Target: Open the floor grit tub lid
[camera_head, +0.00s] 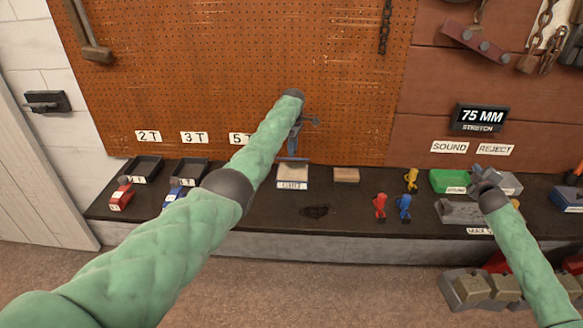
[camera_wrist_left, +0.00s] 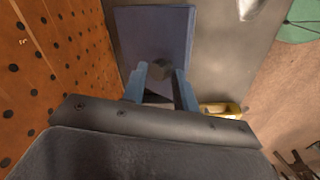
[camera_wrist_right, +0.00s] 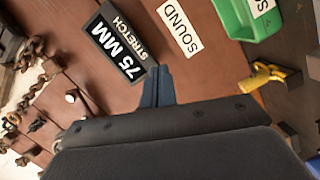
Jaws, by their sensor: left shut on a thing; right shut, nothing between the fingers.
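The floor grit tub (camera_head: 292,184) is a pale box labelled GRIT on the bench below the pegboard. Its lid (camera_head: 291,159) shows as a thin dark-blue strip above the tub's back part, with a pale area in front of it. In the left wrist view the lid (camera_wrist_left: 130,35) is a flat blue-grey panel with a dark round knob (camera_wrist_left: 162,68). My left gripper (camera_head: 297,140) is above the tub, its blue fingers shut on the knob. Whether the lid touches the tub is unclear. My right gripper (camera_wrist_right: 157,87) is shut and empty, over the bench's right side.
A wooden block (camera_head: 346,175) lies right of the tub. Dark trays (camera_head: 142,170) sit left. A dark patch (camera_head: 315,211) marks the bench front.

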